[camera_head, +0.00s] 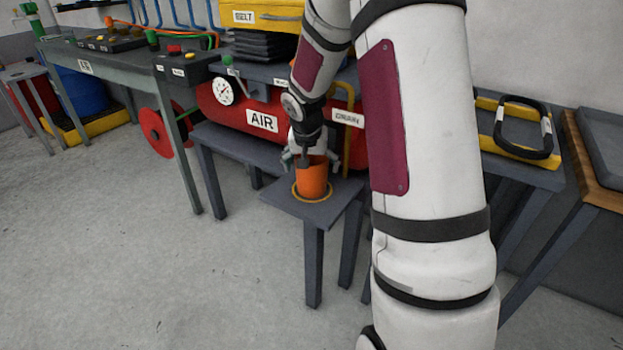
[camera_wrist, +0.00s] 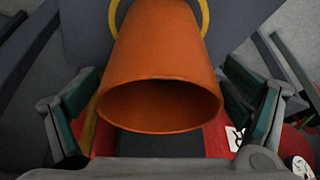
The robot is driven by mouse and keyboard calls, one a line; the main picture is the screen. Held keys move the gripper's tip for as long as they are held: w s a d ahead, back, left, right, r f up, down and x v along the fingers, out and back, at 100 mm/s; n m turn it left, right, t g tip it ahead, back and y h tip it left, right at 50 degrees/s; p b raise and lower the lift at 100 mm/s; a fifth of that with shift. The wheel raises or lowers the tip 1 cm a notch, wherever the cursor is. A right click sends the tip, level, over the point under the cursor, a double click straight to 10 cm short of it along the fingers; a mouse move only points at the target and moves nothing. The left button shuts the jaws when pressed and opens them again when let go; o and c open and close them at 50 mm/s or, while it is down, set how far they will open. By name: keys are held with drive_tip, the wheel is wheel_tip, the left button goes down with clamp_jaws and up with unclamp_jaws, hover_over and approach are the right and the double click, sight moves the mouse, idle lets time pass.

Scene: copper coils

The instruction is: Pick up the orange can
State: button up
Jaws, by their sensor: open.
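The orange can (camera_head: 312,182) stands upright on a small grey stand (camera_head: 337,192), inside a yellow ring marked on its top. My gripper (camera_head: 304,160) is over the can's upper end, pointing down. In the wrist view the can (camera_wrist: 160,65) fills the middle, its open dark mouth facing the camera. The fingers of my gripper (camera_wrist: 163,125) are spread, one to each side of the can. A gap shows between the can and each finger pad. The far base of the can is partly cut off by the frame's top edge.
A red air tank (camera_head: 240,112) marked AIR lies right behind the stand, with a yellow pipe and a DRAIN label (camera_head: 347,118) close to my gripper. A grey workbench (camera_head: 110,68) stands at the left. The floor (camera_head: 150,270) in front is clear.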

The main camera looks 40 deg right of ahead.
drive_tip(key=shift+c, duration=0.5)
drive_tip(key=c, duration=1.6)
drive_tip(key=shift+r, duration=0.1)
